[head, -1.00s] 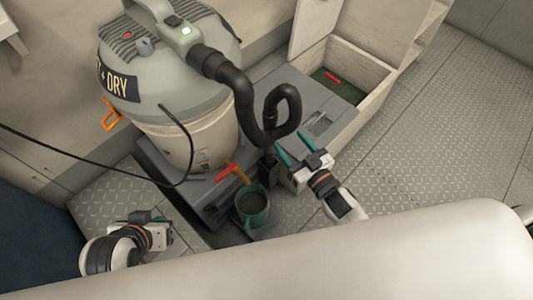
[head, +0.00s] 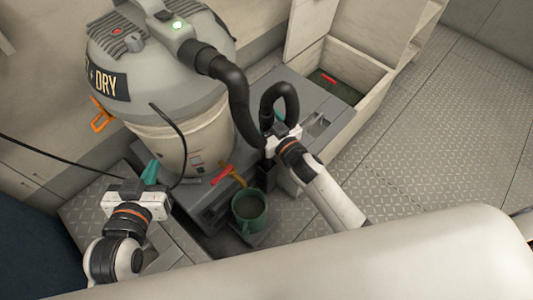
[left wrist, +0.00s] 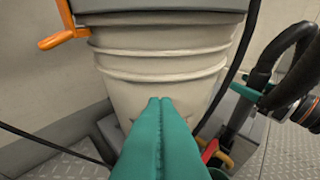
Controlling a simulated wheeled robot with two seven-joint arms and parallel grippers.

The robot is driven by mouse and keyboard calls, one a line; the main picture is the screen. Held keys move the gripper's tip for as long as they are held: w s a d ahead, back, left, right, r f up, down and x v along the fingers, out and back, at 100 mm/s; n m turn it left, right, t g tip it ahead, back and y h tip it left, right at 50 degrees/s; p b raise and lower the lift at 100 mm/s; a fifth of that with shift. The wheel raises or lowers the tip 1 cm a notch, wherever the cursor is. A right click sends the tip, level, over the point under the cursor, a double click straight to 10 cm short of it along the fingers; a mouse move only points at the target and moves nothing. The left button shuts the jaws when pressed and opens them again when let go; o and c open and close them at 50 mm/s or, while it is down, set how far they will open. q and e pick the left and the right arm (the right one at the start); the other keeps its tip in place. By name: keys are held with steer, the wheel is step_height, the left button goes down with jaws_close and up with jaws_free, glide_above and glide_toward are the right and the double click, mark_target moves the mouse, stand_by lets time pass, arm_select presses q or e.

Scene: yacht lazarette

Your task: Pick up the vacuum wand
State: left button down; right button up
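The vacuum wand, a dark upright piece at the end of the black hose (head: 236,100), is mostly hidden behind my right gripper (head: 276,126) in the head view. In the left wrist view the wand (left wrist: 238,118) stands upright at the right, with a teal finger of my right gripper (left wrist: 246,92) across its upper part. Whether the right fingers are open or shut on it cannot be told. My left gripper (head: 150,174) is left of the vacuum's base; its teal fingers (left wrist: 160,135) are together and empty in the left wrist view.
The grey and cream vacuum (head: 160,70) stands on a dark grey base. A green mug (head: 249,207) with dark contents sits before it, near a red and yellow-handled tool (head: 228,175). An open bin (head: 372,75) is at the back right. The metal floor (head: 430,150) at right is clear.

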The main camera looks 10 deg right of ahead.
steer(key=shift+w, duration=0.1)
steer(key=c, duration=0.9)
steer(key=shift+r, duration=0.1)
steer(key=shift+c, duration=0.8)
steer(key=shift+r, duration=0.1)
